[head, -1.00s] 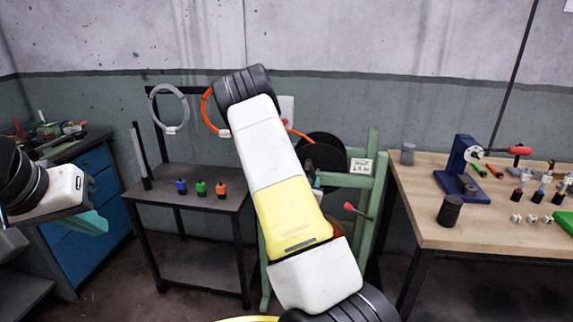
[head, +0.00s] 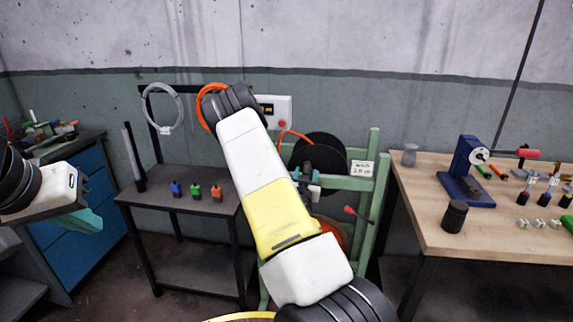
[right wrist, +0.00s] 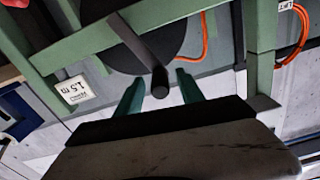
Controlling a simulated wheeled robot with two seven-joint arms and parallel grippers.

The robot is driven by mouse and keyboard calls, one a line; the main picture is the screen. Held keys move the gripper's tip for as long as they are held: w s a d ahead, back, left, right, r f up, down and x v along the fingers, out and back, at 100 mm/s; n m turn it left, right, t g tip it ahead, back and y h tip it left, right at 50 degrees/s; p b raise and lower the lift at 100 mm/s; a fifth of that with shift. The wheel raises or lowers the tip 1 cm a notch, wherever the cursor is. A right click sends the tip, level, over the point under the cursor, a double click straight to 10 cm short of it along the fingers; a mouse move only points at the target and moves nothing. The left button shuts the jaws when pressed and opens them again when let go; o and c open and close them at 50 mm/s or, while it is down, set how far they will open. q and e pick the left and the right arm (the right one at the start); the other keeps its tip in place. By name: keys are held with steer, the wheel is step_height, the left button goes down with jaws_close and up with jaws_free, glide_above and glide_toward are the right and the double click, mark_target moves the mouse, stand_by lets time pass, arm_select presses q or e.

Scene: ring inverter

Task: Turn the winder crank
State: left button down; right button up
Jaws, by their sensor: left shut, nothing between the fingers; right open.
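The winder is a green frame (head: 376,150) with a black reel (head: 322,150), in the middle of the head view. In the right wrist view, its dark crank arm (right wrist: 130,38) crosses the reel and ends in a round black grip (right wrist: 159,84). My right gripper (right wrist: 161,78) is open, with one teal finger on each side of the grip and gaps showing. I cannot tell how deep the grip sits between them. In the head view, my right gripper (head: 309,180) is partly hidden by my forearm, in front of the reel. My left gripper (head: 88,222) is shut and empty at far left.
A red-knobbed lever (head: 357,212) sticks out from the frame. A wooden bench (head: 420,200) with a blue press (head: 465,170) stands at right. A dark table (head: 160,198) with small coloured blocks stands at left. Orange cable (right wrist: 204,40) hangs beside the reel.

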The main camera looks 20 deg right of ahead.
steer(key=x, duration=0.5)
steer(key=shift+w+d, duration=0.1)
steer(key=shift+w, duration=0.05)
jaws_close()
stand_by(1.3)
